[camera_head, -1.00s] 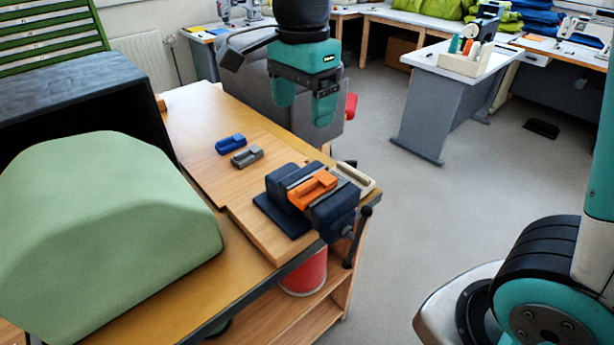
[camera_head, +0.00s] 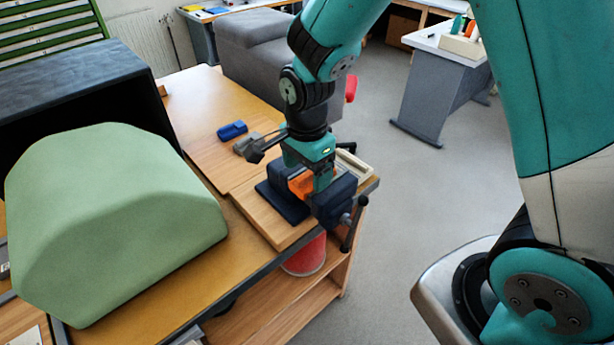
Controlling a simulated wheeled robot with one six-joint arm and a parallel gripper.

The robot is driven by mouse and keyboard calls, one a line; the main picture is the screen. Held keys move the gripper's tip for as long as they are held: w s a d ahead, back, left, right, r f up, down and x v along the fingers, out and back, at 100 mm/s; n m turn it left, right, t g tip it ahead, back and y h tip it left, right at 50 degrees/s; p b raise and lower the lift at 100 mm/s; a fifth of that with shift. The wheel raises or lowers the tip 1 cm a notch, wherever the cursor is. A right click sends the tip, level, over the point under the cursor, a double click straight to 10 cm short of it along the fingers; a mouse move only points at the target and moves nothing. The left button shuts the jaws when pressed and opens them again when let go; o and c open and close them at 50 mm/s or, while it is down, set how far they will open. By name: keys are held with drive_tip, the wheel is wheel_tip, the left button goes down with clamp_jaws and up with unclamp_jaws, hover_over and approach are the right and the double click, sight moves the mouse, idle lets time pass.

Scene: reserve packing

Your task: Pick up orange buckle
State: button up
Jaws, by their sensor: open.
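The orange buckle (camera_head: 301,186) sits on top of the dark blue vise (camera_head: 335,200) at the right end of the workbench. My gripper (camera_head: 318,182) points down over the vise, right at the buckle. It hides the buckle's right part and its fingertips overlap the buckle in the picture. The gripper is open; whether its fingers touch the buckle cannot be told.
A blue buckle (camera_head: 232,130) and a grey buckle (camera_head: 247,143) lie on the wooden board (camera_head: 205,160) to the left. A cream tray (camera_head: 353,166) is behind the vise. A large green padded block (camera_head: 115,215) fills the left front.

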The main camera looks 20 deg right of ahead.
drive_tip(key=shift+f, duration=0.9)
drive_tip(key=shift+c, duration=0.4)
drive_tip(key=c, duration=1)
drive_tip(key=shift+o, duration=0.2)
drive_tip(key=shift+r, duration=0.1)
